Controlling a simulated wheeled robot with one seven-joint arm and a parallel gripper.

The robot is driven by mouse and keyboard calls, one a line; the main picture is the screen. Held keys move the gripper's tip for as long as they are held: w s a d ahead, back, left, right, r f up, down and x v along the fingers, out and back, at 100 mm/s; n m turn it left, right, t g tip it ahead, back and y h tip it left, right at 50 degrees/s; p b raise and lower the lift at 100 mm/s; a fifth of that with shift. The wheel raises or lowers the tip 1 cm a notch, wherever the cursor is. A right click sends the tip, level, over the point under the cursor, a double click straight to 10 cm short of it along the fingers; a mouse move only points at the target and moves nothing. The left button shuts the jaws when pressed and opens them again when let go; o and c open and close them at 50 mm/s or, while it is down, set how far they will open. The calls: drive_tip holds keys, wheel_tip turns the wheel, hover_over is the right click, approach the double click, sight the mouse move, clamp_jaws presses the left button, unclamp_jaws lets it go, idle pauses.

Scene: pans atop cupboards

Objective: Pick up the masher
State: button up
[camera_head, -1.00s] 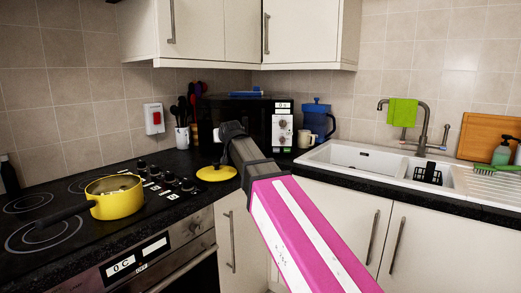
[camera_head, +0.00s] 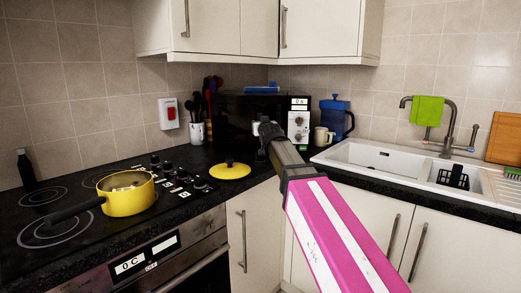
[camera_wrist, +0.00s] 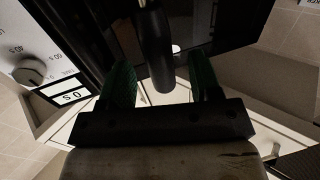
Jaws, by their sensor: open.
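My gripper (camera_head: 267,133) is in front of the dark microwave in the head view, at the far end of my pink-and-white arm. In the wrist view, its two green-padded fingers (camera_wrist: 162,75) stand apart. A dark, rounded handle-like piece (camera_wrist: 154,45) reaches down from the top of that view into the gap, with space visible on both sides. I cannot tell for certain that it is the masher. No masher head shows clearly. Dark and red utensils (camera_head: 210,92) stand in a white pot (camera_head: 196,132) left of the microwave; I cannot single out a masher among them.
The black microwave (camera_head: 236,122) fills the corner, with a mug (camera_head: 322,136) and blue jug (camera_head: 336,115) to its right. A yellow pan (camera_head: 127,198) sits on the hob, and a yellow lid (camera_head: 231,171) lies on the counter. The white sink (camera_head: 385,160) is at right.

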drive_tip(key=x, duration=0.5)
drive_tip(key=shift+d+r, duration=0.1)
drive_tip(key=shift+r, duration=0.1)
drive_tip(key=c, duration=1)
drive_tip(key=s+a+r, duration=0.2)
drive_tip(key=a+r, duration=0.1)
drive_tip(key=s+a+r, duration=0.3)
drive_tip(key=r, duration=0.1)
drive_tip(key=s+a+r, duration=0.2)
drive_tip(key=a+r, duration=0.1)
drive_tip(key=r, duration=0.1)
drive_tip(key=shift+s, duration=0.3)
